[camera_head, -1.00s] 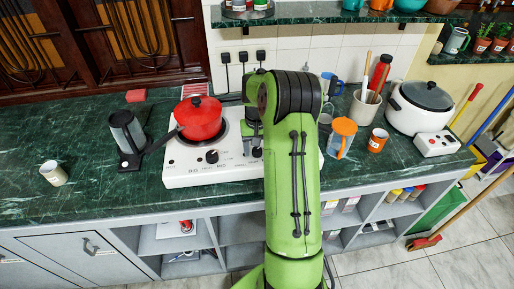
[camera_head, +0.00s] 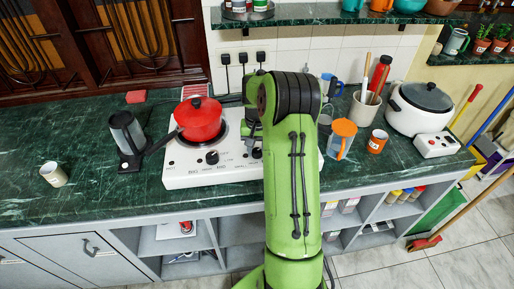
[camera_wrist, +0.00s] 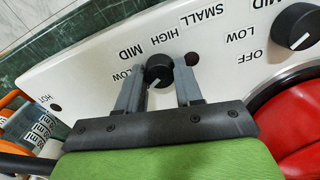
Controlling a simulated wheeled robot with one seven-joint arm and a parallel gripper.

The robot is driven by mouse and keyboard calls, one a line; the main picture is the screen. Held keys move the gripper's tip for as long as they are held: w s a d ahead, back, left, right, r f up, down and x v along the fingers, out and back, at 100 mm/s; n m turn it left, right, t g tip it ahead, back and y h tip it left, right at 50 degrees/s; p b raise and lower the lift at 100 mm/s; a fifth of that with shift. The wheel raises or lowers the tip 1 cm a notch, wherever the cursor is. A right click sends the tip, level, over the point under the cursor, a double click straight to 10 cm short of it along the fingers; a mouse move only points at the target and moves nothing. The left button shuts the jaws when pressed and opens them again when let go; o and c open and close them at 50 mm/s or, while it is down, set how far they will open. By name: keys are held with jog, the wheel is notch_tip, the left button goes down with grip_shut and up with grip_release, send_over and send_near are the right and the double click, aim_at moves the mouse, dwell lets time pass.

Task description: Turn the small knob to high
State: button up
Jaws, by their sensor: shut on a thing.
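The small knob (camera_wrist: 158,66), round and black with a white pointer line, sits on the white stove's front panel (camera_wrist: 90,75). My gripper (camera_wrist: 160,76) has its two grey fingers around the knob, shut on it. In the wrist view the pointer line aims down and slightly left, towards my gripper's base. The labels LOW, MID and HIGH run around the knob from its left to above it, with SMALL at upper right. A finger hides part of the panel beside LOW. In the head view my arm partly covers the small knob (camera_head: 257,153).
The big knob (camera_head: 212,157) is left of the small one. A red pot (camera_head: 199,118) stands on the stove's left burner. A dark kettle (camera_head: 126,133) is further left.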

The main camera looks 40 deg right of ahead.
jog(key=m, duration=1.2)
jog(key=shift+m, duration=0.3)
jog(key=m, duration=0.3)
jog(key=shift+m+b, duration=0.35)
jog(key=shift+m, duration=0.05)
jog(key=m+b, duration=0.2)
jog(key=m, duration=0.4)
jog(key=m+b, duration=0.2)
jog(key=m, duration=0.3)
jog(key=shift+m, duration=0.3)
jog(key=o, duration=1)
jog(key=shift+o, duration=0.2)
jog(key=shift+r, duration=0.15)
